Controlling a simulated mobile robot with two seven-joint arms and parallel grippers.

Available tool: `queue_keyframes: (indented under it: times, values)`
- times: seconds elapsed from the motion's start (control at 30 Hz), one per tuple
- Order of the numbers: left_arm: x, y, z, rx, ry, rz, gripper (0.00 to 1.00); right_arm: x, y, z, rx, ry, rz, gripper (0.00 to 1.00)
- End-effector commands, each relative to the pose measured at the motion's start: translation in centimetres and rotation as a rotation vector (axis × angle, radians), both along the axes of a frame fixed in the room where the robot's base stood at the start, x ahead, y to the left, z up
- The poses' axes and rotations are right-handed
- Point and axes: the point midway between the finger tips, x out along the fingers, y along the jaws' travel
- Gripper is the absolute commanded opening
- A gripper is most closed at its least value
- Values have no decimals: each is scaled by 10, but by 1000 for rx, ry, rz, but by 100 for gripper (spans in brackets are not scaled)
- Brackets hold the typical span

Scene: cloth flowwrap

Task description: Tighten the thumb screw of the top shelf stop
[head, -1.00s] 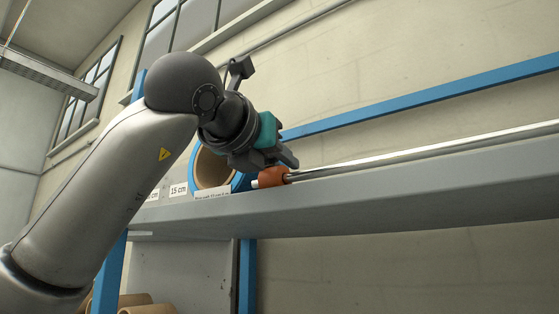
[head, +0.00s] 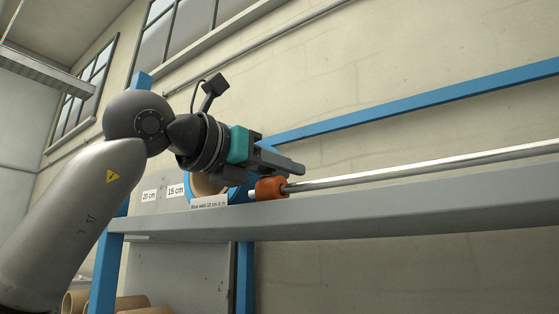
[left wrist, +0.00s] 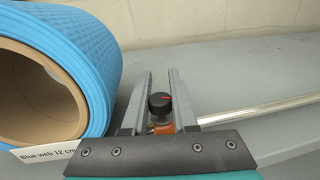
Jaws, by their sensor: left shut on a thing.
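The shelf stop is an orange-brown block (head: 271,188) on a shiny rod along the shelf in the head view. Its thumb screw, a black round knob with a red mark (left wrist: 160,103), shows in the left wrist view, with part of the orange block (left wrist: 163,129) below it. My left gripper (head: 285,165) comes in from the left, just above the stop, roughly level. In the left wrist view its two fingers (left wrist: 160,82) lie on either side of the knob and are shut on it. In the head view the fingers hide the knob. My right gripper is not in view.
A blue roll with a cardboard core (left wrist: 45,85) stands close left of the gripper. The metal rod (head: 430,165) runs right above the grey shelf edge (head: 400,200). Labels (head: 175,190) sit at the left. Cardboard tubes (head: 130,302) lie below.

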Motion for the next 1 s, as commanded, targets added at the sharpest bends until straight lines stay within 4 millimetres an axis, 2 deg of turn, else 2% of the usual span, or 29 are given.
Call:
queue_keyframes:
  times: [0.03, 0.5, 0.7, 1.0]
  values:
    - [1, 1, 4, -4, 5, -43, 0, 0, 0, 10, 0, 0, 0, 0]
    - [-9, -6, 6, -5, 3, -432, 0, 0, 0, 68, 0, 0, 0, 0]
    - [-12, -7, 4, -4, 2, -531, 0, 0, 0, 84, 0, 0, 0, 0]
    - [-15, -8, 2, -1, -2, -595, 0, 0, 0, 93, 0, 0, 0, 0]
